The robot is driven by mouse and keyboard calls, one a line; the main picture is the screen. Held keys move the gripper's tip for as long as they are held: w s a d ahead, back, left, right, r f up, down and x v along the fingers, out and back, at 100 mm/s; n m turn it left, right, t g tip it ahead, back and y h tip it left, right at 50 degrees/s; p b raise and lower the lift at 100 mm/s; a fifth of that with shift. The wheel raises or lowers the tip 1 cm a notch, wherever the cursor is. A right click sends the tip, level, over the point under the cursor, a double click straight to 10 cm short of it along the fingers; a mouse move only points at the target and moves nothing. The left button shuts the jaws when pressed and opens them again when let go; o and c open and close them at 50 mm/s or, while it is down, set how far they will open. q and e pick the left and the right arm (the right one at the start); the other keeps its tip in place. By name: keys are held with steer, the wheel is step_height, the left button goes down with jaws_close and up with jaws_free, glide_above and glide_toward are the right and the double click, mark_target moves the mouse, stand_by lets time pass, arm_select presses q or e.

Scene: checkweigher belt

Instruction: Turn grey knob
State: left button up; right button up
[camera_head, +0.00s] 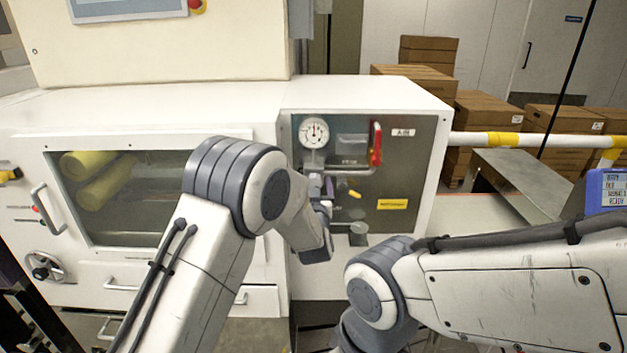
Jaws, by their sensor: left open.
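A small grey round knob (358,232) sits low on the grey metal panel (415,165) of the white machine. My left arm reaches in front of the panel's left part. My left gripper (326,192) is small and partly hidden behind its own wrist; it is open, up and to the left of the grey knob and apart from it in the picture. I cannot tell its distance from the panel. My right arm crosses the lower right, and its gripper is out of view.
Above the knob are a round dial gauge (313,132), a red lever handle (376,143) and a pipe. A yellow label (392,204) is right of it. A striped yellow-white rail (530,140) and a blue display (606,190) stand at right. Cardboard boxes (483,118) are behind.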

arm_select(q)
steer(key=shift+w, duration=0.35)
jaws_close()
steer(key=shift+f+m, duration=0.1)
steer(key=shift+m, duration=0.2)
steer(key=shift+m+b, duration=0.45)
steer(key=shift+m, duration=0.05)
steer(key=shift+m+b, duration=0.4)
steer(key=shift+m, duration=0.8)
steer(key=m, duration=0.4)
steer(key=shift+a+m, duration=0.1)
steer(key=shift+m, duration=0.3)
